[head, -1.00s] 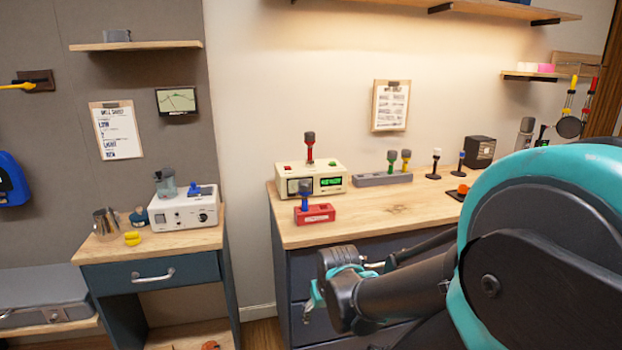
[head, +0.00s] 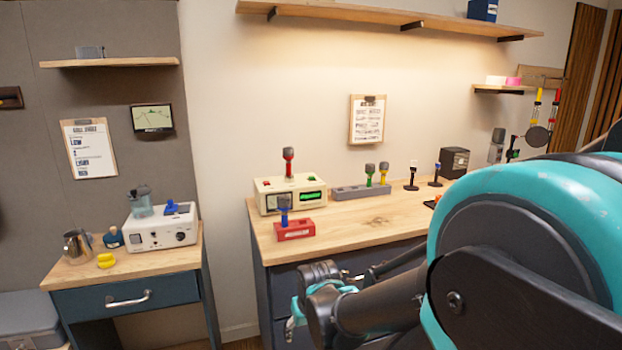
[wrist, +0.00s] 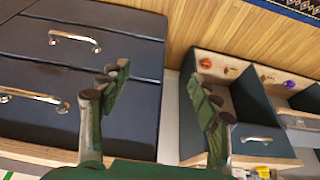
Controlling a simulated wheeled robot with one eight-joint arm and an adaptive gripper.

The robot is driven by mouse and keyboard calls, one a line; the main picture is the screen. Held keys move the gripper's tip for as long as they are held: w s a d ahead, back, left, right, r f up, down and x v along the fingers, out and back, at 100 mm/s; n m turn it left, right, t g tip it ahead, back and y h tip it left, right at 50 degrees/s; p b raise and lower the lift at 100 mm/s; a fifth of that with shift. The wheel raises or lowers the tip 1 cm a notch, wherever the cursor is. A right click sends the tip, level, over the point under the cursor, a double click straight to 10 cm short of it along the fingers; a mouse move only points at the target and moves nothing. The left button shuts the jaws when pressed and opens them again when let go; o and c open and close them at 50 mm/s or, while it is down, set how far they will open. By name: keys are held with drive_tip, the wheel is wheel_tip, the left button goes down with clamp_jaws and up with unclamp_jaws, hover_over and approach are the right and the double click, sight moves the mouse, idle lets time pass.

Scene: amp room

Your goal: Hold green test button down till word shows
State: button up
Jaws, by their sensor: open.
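A cream box (head: 272,203) with a lit green display (head: 312,196) stands at the left of the wooden desk. A small green button (head: 310,180) sits on its top right and a red button (head: 266,183) on its top left. The writing on the display is too small to read. A red-banded microphone (head: 289,160) stands up from the box. My gripper shows in the wrist view (wrist: 160,88), its two fingers wide apart with nothing between them. It is away from the box, with dark drawers and an open compartment beyond it.
A red block with a blue-banded microphone (head: 294,230) stands before the cream box. A grey holder (head: 360,192) with green and yellow microphones is to its right. A white device (head: 162,232) stands on the left table. My arm covers the desk's right front.

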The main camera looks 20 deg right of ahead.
drive_tip(key=shift+c, duration=0.6)
clamp_jaws()
idle(1.2)
